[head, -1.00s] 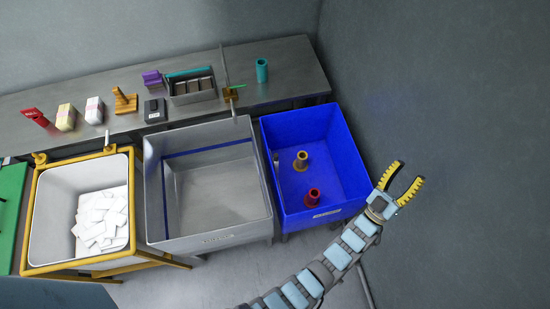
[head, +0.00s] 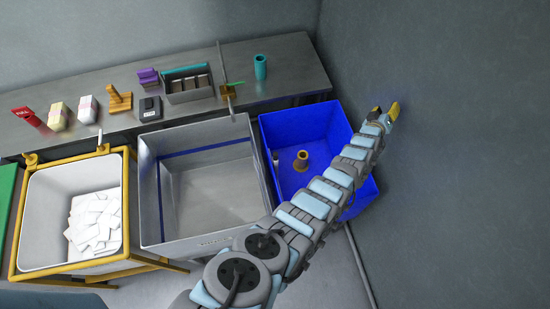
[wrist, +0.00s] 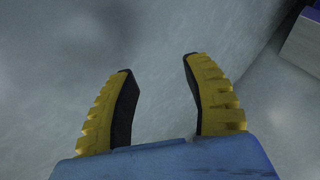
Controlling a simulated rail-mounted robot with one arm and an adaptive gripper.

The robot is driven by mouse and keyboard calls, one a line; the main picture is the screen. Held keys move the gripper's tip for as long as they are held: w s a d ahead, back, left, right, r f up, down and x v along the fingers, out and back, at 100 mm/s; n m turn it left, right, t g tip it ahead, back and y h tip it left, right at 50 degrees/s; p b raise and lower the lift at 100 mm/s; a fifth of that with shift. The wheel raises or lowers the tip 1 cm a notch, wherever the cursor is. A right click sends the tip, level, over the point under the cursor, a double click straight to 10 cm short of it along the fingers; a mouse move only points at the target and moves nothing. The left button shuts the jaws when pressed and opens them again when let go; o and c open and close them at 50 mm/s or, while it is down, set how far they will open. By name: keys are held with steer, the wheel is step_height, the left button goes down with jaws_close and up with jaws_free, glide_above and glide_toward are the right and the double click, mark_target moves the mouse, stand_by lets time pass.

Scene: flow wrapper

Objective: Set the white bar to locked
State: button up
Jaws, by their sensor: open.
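A short whitish bar (head: 100,138) stands up at the back rim of the yellow-framed bin (head: 128,200). A longer pale grey rod (head: 222,62) passes through a brown bracket (head: 228,91) at the back of the grey tub. I cannot tell for sure which one is the white bar, nor read a locked mark. My gripper (head: 384,110) is far right of both, near the right wall, beyond the blue bin. In the wrist view its yellow fingers (wrist: 157,65) are apart with nothing between them.
The grey tub (head: 150,195) stands between the yellow-framed bin and the blue bin (head: 300,120). A brown spool (head: 301,161) is in the blue bin. The back bench (head: 290,75) carries blocks, a caddy (head: 190,92) and a teal cylinder (head: 260,67). The right wall is close to my arm.

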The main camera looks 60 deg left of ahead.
steer(key=s+a+f+g+h+b, duration=0.2)
steer(key=a+f, duration=0.1)
steer(key=a, duration=0.3)
steer(key=n+g+h+b, duration=0.3)
steer(key=g+h+b, duration=0.35)
steer(key=g, duration=0.55)
glide_above(276, 157)
steer(key=a, duration=0.1)
steer(key=shift+y, duration=0.45)
steer(key=shift+w+f, duration=0.15)
steer(key=shift+f, duration=6.3)
steer(key=shift+w+f+m, duration=0.15)
steer(key=shift+f+m, duration=0.15)
steer(key=shift+f, duration=0.65)
steer(key=shift+f+b, duration=1.1)
steer(key=shift+f, duration=2.25)
steer(key=shift+a, duration=0.1)
steer(key=shift+c, duration=0.3)
jaws_close()
